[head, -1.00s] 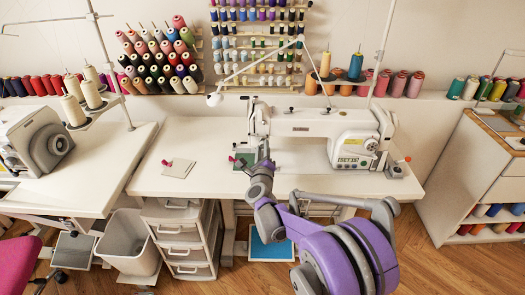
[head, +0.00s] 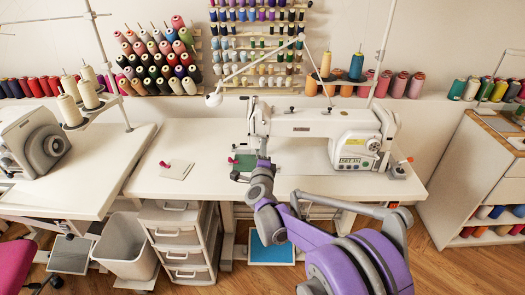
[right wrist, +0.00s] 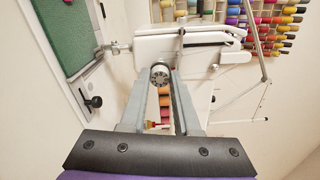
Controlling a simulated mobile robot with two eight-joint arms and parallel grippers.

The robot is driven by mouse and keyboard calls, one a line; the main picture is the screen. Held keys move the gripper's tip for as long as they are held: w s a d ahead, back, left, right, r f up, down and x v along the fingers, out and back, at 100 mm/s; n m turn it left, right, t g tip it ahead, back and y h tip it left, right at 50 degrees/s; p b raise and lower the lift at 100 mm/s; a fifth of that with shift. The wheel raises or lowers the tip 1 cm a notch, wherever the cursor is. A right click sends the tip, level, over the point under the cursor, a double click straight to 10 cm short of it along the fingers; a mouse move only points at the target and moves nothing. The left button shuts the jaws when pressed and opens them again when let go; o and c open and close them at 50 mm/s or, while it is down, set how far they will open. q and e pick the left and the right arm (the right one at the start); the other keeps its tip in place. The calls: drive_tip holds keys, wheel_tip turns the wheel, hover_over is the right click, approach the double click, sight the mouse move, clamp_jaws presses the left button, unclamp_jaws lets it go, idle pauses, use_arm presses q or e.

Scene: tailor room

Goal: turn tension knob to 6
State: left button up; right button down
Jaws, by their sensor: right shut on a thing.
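The white sewing machine (head: 310,124) stands on the table in the head view. Its tension knob (right wrist: 160,75) is a small round grey and dark piece in the middle of the right wrist view. My right gripper (right wrist: 159,82) is shut on the knob, with one finger on each side of it. In the head view my right gripper is at the left end of the machine, where its fingertips and the knob are too small to tell apart. No number on the knob is readable. My left gripper is not in view.
A grey bin (head: 124,247) and a drawer unit (head: 178,240) stand under the table.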

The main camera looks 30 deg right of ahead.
idle(0.4)
drive_tip(key=c, duration=0.6)
unclamp_jaws()
drive_tip(key=shift+c, duration=0.2)
drive_tip(key=v, duration=1.1)
drive_tip(key=shift+p, duration=0.35)
drive_tip(key=shift+w+a, duration=0.1)
